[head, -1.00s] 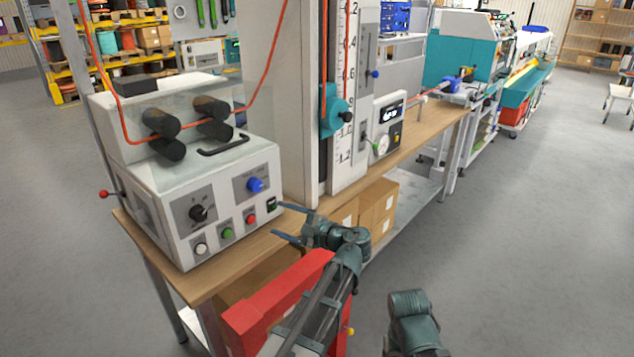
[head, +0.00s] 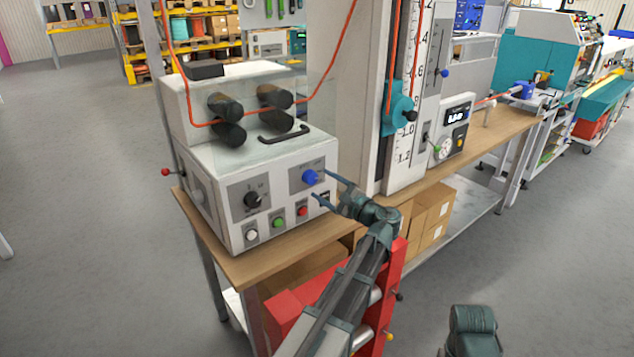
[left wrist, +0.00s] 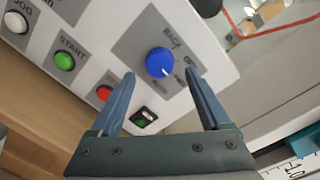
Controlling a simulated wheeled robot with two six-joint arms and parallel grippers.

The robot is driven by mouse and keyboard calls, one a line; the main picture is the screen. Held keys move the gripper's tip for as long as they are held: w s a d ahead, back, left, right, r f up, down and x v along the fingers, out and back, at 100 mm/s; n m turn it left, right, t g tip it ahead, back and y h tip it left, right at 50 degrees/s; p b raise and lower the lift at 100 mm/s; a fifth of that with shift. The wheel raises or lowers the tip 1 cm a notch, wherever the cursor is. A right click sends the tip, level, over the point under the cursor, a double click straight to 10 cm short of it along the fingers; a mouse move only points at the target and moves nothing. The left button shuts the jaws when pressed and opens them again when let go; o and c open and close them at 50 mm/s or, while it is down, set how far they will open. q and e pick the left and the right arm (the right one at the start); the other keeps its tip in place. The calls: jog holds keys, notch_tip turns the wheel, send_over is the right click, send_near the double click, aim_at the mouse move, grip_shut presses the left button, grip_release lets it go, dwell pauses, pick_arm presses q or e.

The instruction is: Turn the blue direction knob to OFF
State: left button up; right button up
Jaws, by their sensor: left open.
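The blue direction knob (head: 310,177) is on a grey plate on the front of the white machine (head: 215,215). In the left wrist view the knob (left wrist: 158,62) has a small white mark at its lower right. Small labels, one seemingly OFF, sit above and right of it; exactly which one the mark faces is hard to tell. My left gripper (head: 321,184) is open and empty in front of the panel. In the left wrist view its fingers (left wrist: 160,74) stand either side of the knob, apart from it. My right gripper is out of view.
A black knob (head: 252,199), white (head: 251,235), green (head: 278,223) and red (head: 302,211) buttons and a rocker switch (left wrist: 142,117) share the panel. The machine stands on a wooden bench (head: 240,268). A tall scale column (head: 402,150) is to the right.

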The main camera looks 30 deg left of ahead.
aim_at(314, 179)
pick_arm(q)
jog(key=shift+x, duration=1.85)
grip_shut()
jog(key=n, duration=0.4)
jog(key=shift+n+p, duration=0.3)
jog(key=shift+p, duration=0.1)
jog(key=shift+s+n+h, duration=0.1)
jog(key=shift+n+h, duration=0.2)
jog(key=shift+n, duration=1.6)
